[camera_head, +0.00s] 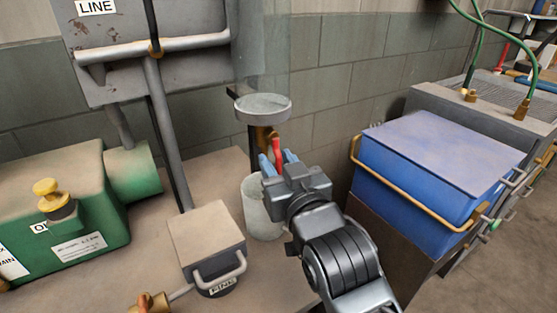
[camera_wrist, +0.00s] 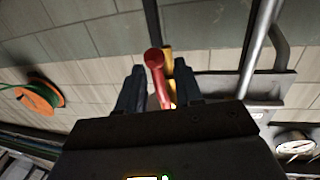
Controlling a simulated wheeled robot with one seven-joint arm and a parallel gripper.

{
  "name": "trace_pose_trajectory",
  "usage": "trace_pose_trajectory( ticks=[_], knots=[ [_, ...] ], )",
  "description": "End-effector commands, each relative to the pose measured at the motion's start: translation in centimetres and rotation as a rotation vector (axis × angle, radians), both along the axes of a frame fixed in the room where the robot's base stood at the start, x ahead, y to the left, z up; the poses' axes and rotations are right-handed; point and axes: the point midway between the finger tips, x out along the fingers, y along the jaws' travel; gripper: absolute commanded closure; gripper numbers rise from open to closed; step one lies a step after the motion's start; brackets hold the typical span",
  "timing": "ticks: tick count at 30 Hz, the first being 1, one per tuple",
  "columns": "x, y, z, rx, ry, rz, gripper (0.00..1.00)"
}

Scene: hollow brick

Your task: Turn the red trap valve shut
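The red trap valve handle (camera_head: 276,148) sits on a brass valve body (camera_head: 265,137) below a round grey dish. In the wrist view the red handle (camera_wrist: 156,72) has a rounded end and stands between the two fingers, with a yellow brass part (camera_wrist: 169,64) behind it. My gripper (camera_head: 278,162) is open, with its blue-grey fingers on either side of the handle. In the wrist view my gripper (camera_wrist: 159,82) shows gaps between the handle and both fingers. The lower part of the handle is hidden by my gripper in the head view.
The round dish (camera_head: 263,106) is just above the valve, and a pale cylinder (camera_head: 258,215) stands below. A blue box (camera_head: 430,175) with a brass rail is close on the right. A grey block (camera_head: 207,238) and a green tank (camera_head: 75,185) are left.

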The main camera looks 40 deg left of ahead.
Motion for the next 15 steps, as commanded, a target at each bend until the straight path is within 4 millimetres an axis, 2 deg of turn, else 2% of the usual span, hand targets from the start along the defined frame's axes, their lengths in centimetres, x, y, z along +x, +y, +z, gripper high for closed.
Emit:
trace_pose_trajectory(
  ticks=[8, 15],
  knots=[
    [0.10, 0.08, 0.03, 0.001, -0.001, -0.001, 0.65],
    [0.09, 0.07, 0.03, 0.001, -0.001, -0.001, 0.88]
  ],
)
